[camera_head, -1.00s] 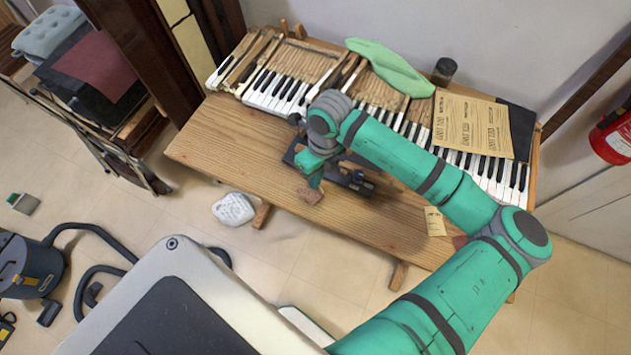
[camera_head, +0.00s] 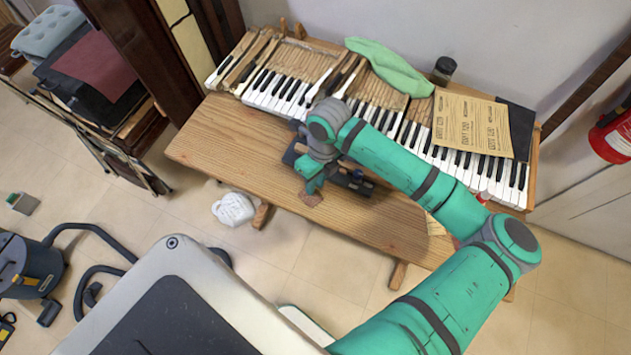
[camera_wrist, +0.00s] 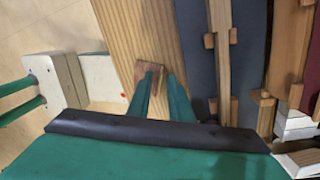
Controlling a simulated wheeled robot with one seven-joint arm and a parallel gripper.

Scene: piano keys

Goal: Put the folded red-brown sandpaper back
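The folded red-brown sandpaper (camera_head: 311,198) is a small brown piece at the tip of my gripper (camera_head: 314,186), over the front part of the wooden bench. In the wrist view the sandpaper (camera_wrist: 147,70) sits at the ends of the two green fingers (camera_wrist: 160,82), with part of it between them. The fingers appear shut on it, though the left finger hides some of it. I cannot tell whether it touches the bench. A flat dark red sheet (camera_head: 97,66) lies on the stack at the far left.
The wooden bench (camera_head: 225,140) is bare at its left. Behind my gripper is a dark tool (camera_head: 350,179). The piano keys (camera_head: 278,92) run along the back, with a green cloth (camera_head: 388,68), brown paper sheets (camera_head: 470,123) and a dark jar (camera_head: 443,70). A white lump (camera_head: 233,208) lies on the floor.

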